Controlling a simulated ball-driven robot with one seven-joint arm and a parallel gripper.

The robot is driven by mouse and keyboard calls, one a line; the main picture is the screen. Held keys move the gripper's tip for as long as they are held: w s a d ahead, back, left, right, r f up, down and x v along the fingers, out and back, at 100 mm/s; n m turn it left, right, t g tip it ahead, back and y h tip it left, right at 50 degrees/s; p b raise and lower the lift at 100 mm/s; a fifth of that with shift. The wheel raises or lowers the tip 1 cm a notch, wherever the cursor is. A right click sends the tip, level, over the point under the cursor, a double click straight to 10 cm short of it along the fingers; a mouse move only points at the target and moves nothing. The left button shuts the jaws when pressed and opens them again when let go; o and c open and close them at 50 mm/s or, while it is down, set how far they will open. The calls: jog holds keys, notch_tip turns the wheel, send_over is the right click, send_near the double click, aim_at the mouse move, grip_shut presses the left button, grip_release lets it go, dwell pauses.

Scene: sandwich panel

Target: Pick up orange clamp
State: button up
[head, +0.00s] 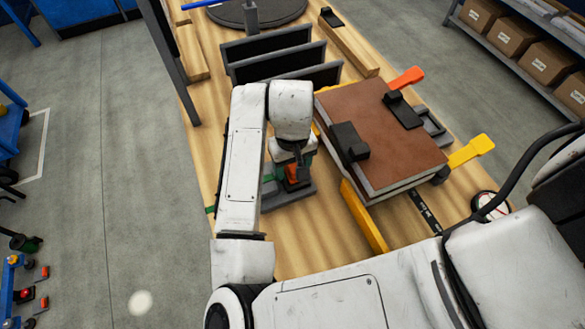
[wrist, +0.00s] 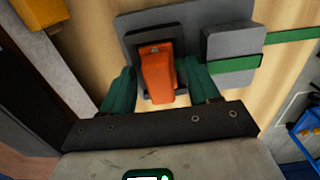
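An orange clamp (wrist: 158,78) stands in a dark holder on a grey base plate (wrist: 130,22). In the head view only a small orange part of it (head: 291,173) shows beneath my arm. My gripper (wrist: 159,66) is over it, with one green finger on each side. The fingers are open, with narrow gaps seen between them and the orange body. The clamp's lower part is hidden. In the head view my gripper (head: 293,160) is left of the brown panel.
The brown sandwich panel (head: 375,125) lies close on the right, with black blocks on it and orange (head: 405,78) and yellow (head: 471,151) handles at its edge. A dark upright rack (head: 275,60) stands behind. A grey block (wrist: 232,42) is beside the clamp.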

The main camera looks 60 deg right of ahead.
jog(key=c, duration=1)
jog(key=shift+r, duration=0.1)
jog(key=shift+r, duration=0.45)
jog(key=s+d+r, duration=0.2)
jog(key=d+r, duration=0.1)
jog(key=s+d+r, duration=0.2)
jog(key=d+r, duration=0.2)
jog(key=s+d+r+p, duration=0.1)
jog(key=s+d+r, duration=0.1)
jog(key=d+r, duration=0.2)
jog(key=shift+s+r, duration=0.25)
jog(key=shift+s, duration=0.1)
jog(key=shift+s+d+r, duration=0.25)
jog(key=shift+d+r, duration=0.1)
jog(key=shift+d, duration=0.1)
notch_tip(320, 180, up, 5)
jog(key=p, duration=0.6)
jog(key=shift+f, duration=0.1)
jog(key=shift+s+f, duration=0.1)
